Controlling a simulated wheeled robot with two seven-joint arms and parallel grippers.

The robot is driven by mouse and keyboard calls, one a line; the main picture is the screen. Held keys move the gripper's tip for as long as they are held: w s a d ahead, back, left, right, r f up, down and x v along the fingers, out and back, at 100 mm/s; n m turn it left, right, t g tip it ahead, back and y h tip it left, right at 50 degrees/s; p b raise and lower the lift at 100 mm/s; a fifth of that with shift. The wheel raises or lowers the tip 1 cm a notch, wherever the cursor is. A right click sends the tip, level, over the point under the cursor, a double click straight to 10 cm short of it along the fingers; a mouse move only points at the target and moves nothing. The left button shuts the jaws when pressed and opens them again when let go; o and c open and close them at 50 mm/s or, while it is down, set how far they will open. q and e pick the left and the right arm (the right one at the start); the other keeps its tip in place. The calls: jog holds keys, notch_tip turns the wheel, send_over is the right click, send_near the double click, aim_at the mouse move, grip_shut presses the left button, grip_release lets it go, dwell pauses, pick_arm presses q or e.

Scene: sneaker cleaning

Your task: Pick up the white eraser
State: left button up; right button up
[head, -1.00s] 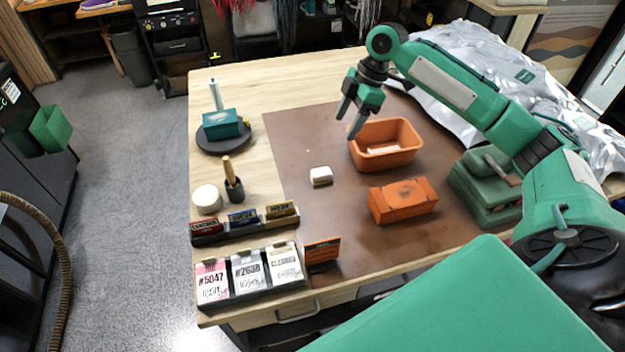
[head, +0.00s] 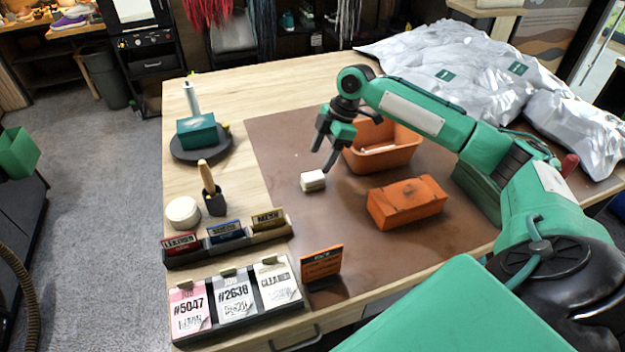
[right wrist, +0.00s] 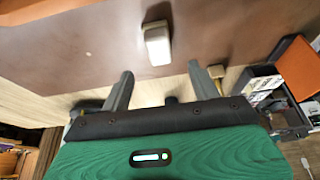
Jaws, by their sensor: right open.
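The white eraser (head: 313,180) is a small pale block lying on the brown mat (head: 285,225), left of the orange bin. My right gripper (head: 323,160) is open and empty, above and just behind the eraser in the head view. In the right wrist view the eraser (right wrist: 157,43) lies beyond the fingertips, roughly centred between the two open fingers (right wrist: 160,76). The fingers do not touch it. My left gripper is not in view.
An orange bin (head: 385,158) stands right of the eraser, partly behind my right arm. An orange box (head: 407,203) lies nearer. A brush in a dark cup (head: 214,201), a round white tin (head: 183,213) and card holders (head: 235,305) stand left. The mat around the eraser is clear.

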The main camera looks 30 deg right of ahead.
aim_at(313, 175)
jog(key=x, duration=0.2)
jog(key=shift+a+f, duration=0.1)
jog(key=shift+f, duration=0.15)
jog(key=p+x, duration=0.1)
jog(key=x, duration=0.3)
jog(key=shift+f+p, duration=0.2)
jog(key=shift+p, duration=0.15)
jog(key=shift+w+a+f, duration=0.1)
jog(key=shift+f, duration=0.3)
jog(key=c, duration=1.1)
